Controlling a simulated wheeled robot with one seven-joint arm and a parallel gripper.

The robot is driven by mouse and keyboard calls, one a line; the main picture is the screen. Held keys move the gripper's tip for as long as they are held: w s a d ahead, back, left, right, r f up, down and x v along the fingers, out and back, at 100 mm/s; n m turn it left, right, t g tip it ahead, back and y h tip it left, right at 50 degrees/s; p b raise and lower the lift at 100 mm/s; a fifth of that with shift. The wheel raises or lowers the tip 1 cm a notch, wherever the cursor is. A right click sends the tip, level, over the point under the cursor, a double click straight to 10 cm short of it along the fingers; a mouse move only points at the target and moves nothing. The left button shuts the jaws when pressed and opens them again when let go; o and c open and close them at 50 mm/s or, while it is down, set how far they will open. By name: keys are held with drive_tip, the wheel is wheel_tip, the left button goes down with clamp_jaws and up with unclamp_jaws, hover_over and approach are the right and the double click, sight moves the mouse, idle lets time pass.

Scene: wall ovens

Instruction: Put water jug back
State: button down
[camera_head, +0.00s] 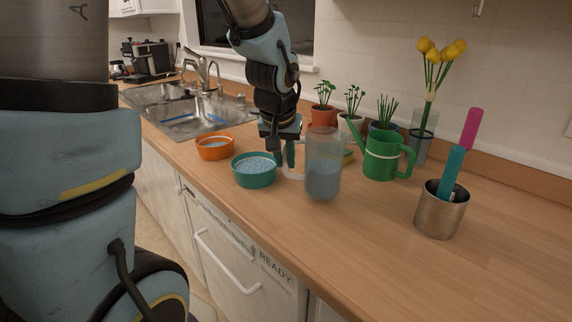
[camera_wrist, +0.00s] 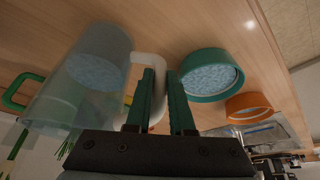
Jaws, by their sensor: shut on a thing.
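The water jug (camera_head: 323,172) is a clear, tall vessel with bluish water in its lower part and a pale handle on its left side. It looks upright at the counter, between the teal bowl and the green watering can. In the wrist view the jug (camera_wrist: 90,80) is on the left, with its white handle (camera_wrist: 150,62) reaching to my fingers. My gripper (camera_head: 284,160) is at the handle, its green fingers (camera_wrist: 160,98) closed on it. I cannot tell whether the jug's base touches the counter.
A teal bowl (camera_head: 255,178) and an orange bowl (camera_head: 215,154), both with water, stand left of the jug. A green watering can (camera_head: 382,160) and potted plants (camera_head: 350,127) are behind and right. A metal utensil cup (camera_head: 441,217) stands further right. The front counter is clear.

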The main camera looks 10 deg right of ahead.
drive_tip(key=shift+f, duration=0.85)
drive_tip(key=shift+f, duration=0.15)
drive_tip(key=c, duration=0.8)
unclamp_jaws()
